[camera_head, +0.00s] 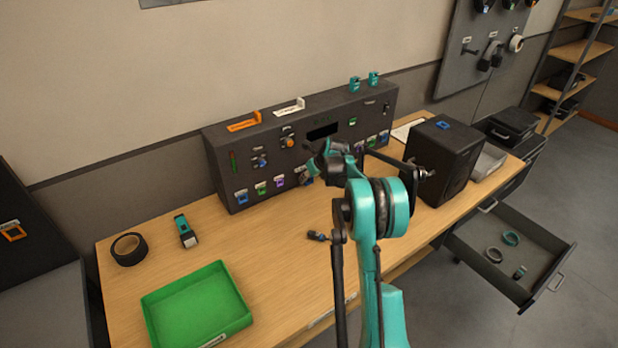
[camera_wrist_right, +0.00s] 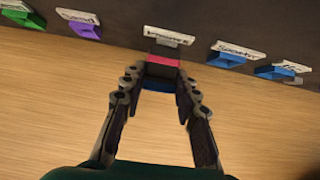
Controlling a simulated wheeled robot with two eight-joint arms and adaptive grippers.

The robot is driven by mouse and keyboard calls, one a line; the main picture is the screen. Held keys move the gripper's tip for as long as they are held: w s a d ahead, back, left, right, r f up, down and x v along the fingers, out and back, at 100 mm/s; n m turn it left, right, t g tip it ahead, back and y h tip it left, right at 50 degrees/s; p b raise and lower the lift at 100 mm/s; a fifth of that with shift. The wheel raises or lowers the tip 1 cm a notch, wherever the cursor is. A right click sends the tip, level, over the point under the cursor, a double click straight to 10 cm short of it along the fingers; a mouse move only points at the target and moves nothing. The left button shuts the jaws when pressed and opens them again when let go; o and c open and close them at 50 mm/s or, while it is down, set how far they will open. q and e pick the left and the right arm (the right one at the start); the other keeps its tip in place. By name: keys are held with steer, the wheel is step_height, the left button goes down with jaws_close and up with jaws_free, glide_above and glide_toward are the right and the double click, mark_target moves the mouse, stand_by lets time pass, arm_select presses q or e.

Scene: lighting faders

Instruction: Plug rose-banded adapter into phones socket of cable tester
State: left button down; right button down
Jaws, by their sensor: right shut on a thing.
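The cable tester (camera_head: 222,170) is a dark box at the back of the table with a row of coloured sockets low on its front. In the right wrist view, the rose-banded adapter (camera_wrist_right: 162,63) is dark with a pink band and blue below it. My right gripper (camera_wrist_right: 159,88) is shut on it, a finger on each side. The adapter's far end is at the tester's front, just under a white label (camera_wrist_right: 168,37) that reads like "Phones". The socket behind it is hidden, so I cannot tell how deep the adapter sits. My left gripper is not in view.
Neighbouring sockets hold green, purple (camera_wrist_right: 85,27) and blue (camera_wrist_right: 228,57) plugs close on both sides. A black box (camera_head: 445,165) stands right of my arm. A green tray (camera_head: 197,305), black tape roll (camera_head: 128,249) and small dark connector (camera_head: 317,236) lie on the table. A drawer (camera_head: 530,245) is open.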

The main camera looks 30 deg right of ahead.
steer(key=shift+w+r, duration=0.1)
steer(key=shift+w, duration=0.05)
steer(key=c, duration=1.1)
jaws_free()
steer(key=shift+w, duration=0.1)
steer(key=shift+o, duration=0.2)
steer(key=a+v, duration=0.1)
steer(key=v, duration=1.1)
steer(key=s+a+r+n, duration=0.5)
steer(key=a+n, duration=0.2)
steer(key=a, duration=0.1)
steer(key=s+a+r+n, duration=0.2)
steer(key=s+a+n, duration=0.8)
steer(key=s, duration=0.1)
steer(key=s+a+f+n, duration=0.3)
steer(key=s+a+n, duration=0.1)
steer(key=s+n, duration=0.5)
steer(key=s+a+f+n, duration=0.3)
steer(key=s+a+n, duration=0.2)
steer(key=s+n, duration=0.4)
steer(key=shift+f+h, duration=0.15)
steer(key=shift+h, duration=0.15)
